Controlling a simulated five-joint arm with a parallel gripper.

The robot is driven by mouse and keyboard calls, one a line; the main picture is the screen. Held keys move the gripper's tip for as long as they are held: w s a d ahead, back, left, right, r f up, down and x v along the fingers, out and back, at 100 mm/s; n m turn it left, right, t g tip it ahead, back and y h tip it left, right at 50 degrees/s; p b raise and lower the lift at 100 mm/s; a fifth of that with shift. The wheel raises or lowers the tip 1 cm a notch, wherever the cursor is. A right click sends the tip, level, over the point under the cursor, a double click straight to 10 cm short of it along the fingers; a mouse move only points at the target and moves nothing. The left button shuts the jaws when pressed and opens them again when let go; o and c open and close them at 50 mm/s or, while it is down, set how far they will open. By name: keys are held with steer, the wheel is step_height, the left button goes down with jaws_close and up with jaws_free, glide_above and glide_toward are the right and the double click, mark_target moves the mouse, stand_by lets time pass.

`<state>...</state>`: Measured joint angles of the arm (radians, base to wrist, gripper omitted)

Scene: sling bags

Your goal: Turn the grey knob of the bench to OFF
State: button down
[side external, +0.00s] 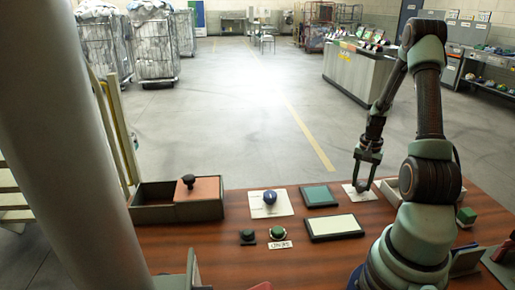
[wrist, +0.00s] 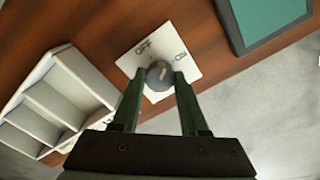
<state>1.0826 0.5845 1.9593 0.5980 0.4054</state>
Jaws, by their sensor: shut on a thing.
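The grey knob (wrist: 159,80) sits on a white plate (wrist: 192,68) marked OFF at its upper left and ON at its upper right in the wrist view. A pale mark on the knob slants to the upper right, toward the ON side. My gripper (wrist: 160,76) has one finger on each side of the knob and is shut on it. In the side external view my gripper (side external: 365,187) reaches down over the white plate (side external: 349,188) at the right of the bench (side external: 200,262); the knob is not clear there.
A pale compartment tray (wrist: 52,103) stands close to the left of the plate in the wrist view.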

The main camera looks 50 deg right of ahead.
mark_target(362, 183)
steer(key=n, duration=0.5)
steer(key=shift+n, duration=0.3)
steer(key=n, duration=0.5)
steer(key=shift+n, duration=0.3)
steer(key=shift+c, duration=2.2)
jaws_free()
steer(key=shift+r, duration=0.1)
step_height(362, 183, up, 12)
